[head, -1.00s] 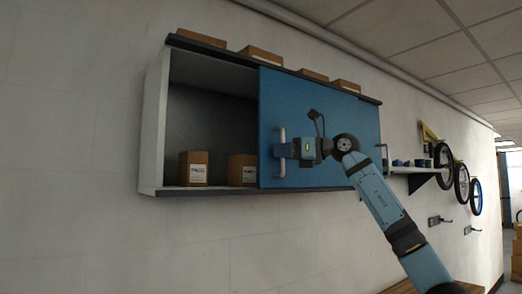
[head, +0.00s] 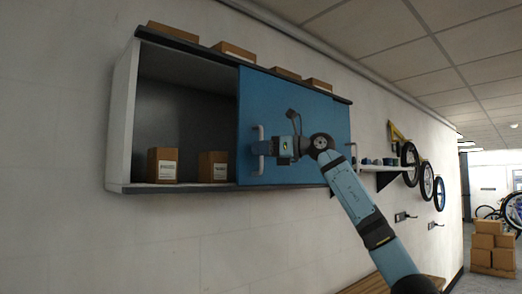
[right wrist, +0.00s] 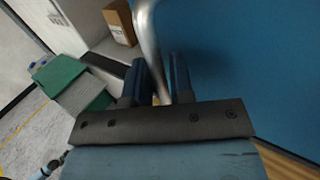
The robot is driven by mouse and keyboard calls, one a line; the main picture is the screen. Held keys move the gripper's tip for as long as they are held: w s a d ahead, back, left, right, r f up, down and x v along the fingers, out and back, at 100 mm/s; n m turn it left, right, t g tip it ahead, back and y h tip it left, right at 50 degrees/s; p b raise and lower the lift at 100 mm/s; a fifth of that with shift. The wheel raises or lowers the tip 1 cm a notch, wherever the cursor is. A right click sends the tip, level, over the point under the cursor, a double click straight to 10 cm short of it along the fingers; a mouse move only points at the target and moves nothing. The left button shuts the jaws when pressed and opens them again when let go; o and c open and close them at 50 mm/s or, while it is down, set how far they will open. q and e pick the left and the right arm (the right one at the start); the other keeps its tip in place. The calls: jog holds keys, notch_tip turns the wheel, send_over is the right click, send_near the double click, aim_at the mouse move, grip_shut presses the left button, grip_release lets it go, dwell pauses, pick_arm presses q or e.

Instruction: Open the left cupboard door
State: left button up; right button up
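The wall cupboard (head: 122,120) has a blue sliding door (head: 310,125) over its right part. Its left part stands open, showing a dark interior with two cardboard boxes. A pale vertical bar handle (head: 261,135) is at the door's left edge. My right gripper (head: 262,147) is at this handle. In the right wrist view the handle (right wrist: 149,40) runs between the two fingers (right wrist: 162,90), which look closed around it. The blue door (right wrist: 250,60) fills the right of that view. A second handle (head: 354,150) shows at the door's right edge. My left gripper is not in view.
Several cardboard boxes (head: 235,51) lie on the cupboard top. Right of it are a small shelf (head: 390,167), wheels (head: 427,180) and hooks on the wall. Stacked boxes (head: 492,245) stand on the floor far right. A wooden surface (head: 365,285) lies below.

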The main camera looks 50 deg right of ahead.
pick_arm(q)
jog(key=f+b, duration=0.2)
jog(key=b, duration=0.1)
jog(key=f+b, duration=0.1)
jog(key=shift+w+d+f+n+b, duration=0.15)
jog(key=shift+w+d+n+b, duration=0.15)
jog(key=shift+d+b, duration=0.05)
pick_arm(e)
jog(key=v, duration=1.3)
jog(key=shift+s, duration=0.4)
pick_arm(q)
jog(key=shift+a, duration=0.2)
pick_arm(e)
jog(key=shift+d, duration=0.1)
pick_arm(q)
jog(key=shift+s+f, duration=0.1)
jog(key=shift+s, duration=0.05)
